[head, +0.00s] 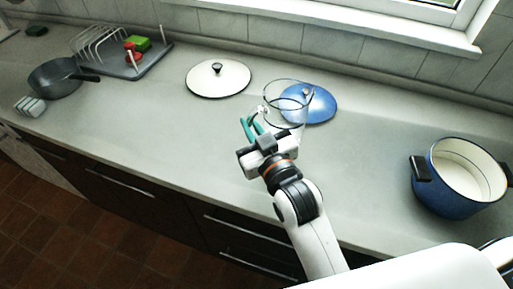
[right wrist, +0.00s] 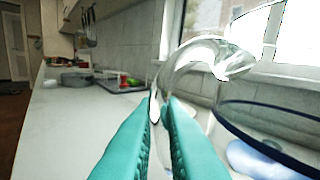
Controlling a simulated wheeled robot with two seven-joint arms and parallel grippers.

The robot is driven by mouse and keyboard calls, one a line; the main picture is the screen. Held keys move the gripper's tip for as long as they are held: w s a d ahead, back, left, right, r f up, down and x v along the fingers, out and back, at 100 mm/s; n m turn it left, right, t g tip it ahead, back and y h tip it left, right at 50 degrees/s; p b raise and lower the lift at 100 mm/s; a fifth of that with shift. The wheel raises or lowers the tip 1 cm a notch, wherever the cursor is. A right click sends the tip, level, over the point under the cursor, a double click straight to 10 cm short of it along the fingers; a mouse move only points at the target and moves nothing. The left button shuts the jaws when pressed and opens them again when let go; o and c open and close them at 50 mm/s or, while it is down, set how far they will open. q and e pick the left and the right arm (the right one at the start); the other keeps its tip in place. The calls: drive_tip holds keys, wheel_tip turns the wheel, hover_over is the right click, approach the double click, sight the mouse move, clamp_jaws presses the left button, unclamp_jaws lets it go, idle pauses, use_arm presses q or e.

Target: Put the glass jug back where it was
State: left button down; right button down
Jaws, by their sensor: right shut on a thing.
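The clear glass jug (head: 284,108) is in the middle of the head view, in front of and partly over the blue lid (head: 315,104). My right gripper (head: 251,125) is at the jug's left side, its teal fingers shut on the handle. In the right wrist view the curved glass handle (right wrist: 198,50) runs down between the two teal fingertips (right wrist: 159,110). The jug looks upright. I cannot tell whether its base touches the counter. My left gripper is not in view.
A cream lid (head: 218,82) lies left of the jug on the grey counter (head: 165,125). A blue pot (head: 447,196) stands at the right. A dish rack (head: 150,62) and a dark pan (head: 55,80) are at the left. The wall and window are behind.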

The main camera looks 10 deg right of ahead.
wheel_tip(320, 180, down, 7)
drive_tip(key=shift+s+d+r, duration=0.1)
drive_tip(key=shift+f, duration=0.3)
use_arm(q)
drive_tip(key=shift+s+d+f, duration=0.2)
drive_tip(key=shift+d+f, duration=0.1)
use_arm(e)
drive_tip(key=c, duration=1.9)
unclamp_jaws()
drive_tip(key=shift+f+b, duration=0.25)
drive_tip(key=shift+b, duration=0.05)
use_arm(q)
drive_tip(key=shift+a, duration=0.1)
use_arm(e)
drive_tip(key=o, duration=0.4)
drive_tip(key=shift+r, duration=0.1)
